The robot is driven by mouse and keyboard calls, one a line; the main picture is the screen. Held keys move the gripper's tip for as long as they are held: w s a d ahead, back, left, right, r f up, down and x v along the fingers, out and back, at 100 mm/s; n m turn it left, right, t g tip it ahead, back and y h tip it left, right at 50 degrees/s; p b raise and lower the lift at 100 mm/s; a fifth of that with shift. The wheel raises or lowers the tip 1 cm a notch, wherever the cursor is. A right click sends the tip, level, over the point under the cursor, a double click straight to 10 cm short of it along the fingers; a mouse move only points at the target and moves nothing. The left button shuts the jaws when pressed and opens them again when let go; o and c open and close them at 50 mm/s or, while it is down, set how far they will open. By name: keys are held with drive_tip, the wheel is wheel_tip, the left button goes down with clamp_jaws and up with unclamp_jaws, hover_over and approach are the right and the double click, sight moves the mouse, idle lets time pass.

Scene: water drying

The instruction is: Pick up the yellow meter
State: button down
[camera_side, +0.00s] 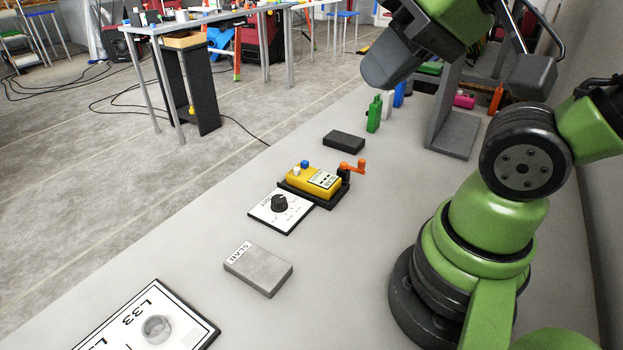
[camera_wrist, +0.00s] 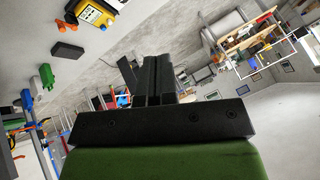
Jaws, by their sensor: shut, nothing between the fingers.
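The yellow meter (camera_side: 309,180) sits on a black base on the grey bench, with a white label, a blue and a white knob on top. An orange handle stands beside it. In the wrist view the meter (camera_wrist: 96,13) shows at the upper left, partly cut off by the frame edge. My gripper (camera_wrist: 148,66) shows in the middle of the wrist view, with its dark fingers together and empty. It is well apart from the meter. In the side view my arm is raised at the upper right, and I cannot clearly make out the fingertips there.
A white dial plate (camera_side: 268,218) lies beside the meter, with a grey slab (camera_side: 259,269) nearer. A white L33 board (camera_side: 185,318) lies at the front.

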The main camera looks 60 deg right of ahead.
idle(0.3)
drive_tip(key=shift+c, duration=0.8)
unclamp_jaws()
drive_tip(key=shift+w, duration=0.1)
